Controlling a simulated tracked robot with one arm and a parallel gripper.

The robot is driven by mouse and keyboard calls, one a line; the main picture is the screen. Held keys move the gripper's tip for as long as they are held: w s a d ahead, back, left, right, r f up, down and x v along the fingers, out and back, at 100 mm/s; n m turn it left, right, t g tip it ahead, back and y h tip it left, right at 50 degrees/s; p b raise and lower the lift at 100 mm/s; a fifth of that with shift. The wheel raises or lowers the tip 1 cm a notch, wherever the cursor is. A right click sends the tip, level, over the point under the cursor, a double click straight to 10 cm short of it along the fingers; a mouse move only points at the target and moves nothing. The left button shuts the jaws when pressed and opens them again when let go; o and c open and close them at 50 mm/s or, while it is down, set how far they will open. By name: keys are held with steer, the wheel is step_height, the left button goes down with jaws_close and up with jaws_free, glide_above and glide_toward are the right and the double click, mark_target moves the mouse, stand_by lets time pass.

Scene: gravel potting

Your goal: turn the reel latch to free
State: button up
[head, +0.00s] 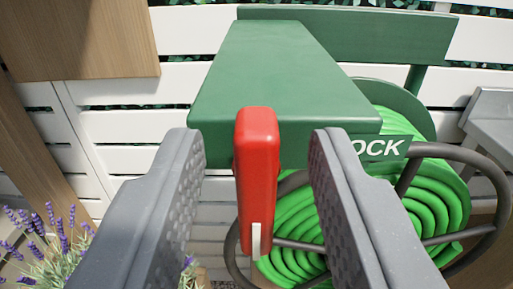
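The reel latch is a red lever (257,180) on the front of a green housing (280,75). It hangs straight down, with a pale mark near its lower end. Part of a white label ending in "OCK" (383,149) shows on the housing to the right of the lever; the rest of the label is hidden. My gripper (255,165) is open, with one grey finger on each side of the lever and a visible gap to each. A reel of green hose (430,190) sits below and behind the housing, partly hidden by the right finger.
A dark round handwheel (495,180) stands in front of the hose. A white slatted fence (120,95) is behind. A lavender plant (50,245) is at lower left, a wooden panel (80,35) at upper left, and a grey bench-like surface (490,115) at right.

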steer(key=shift+c, duration=0.3)
jaws_close()
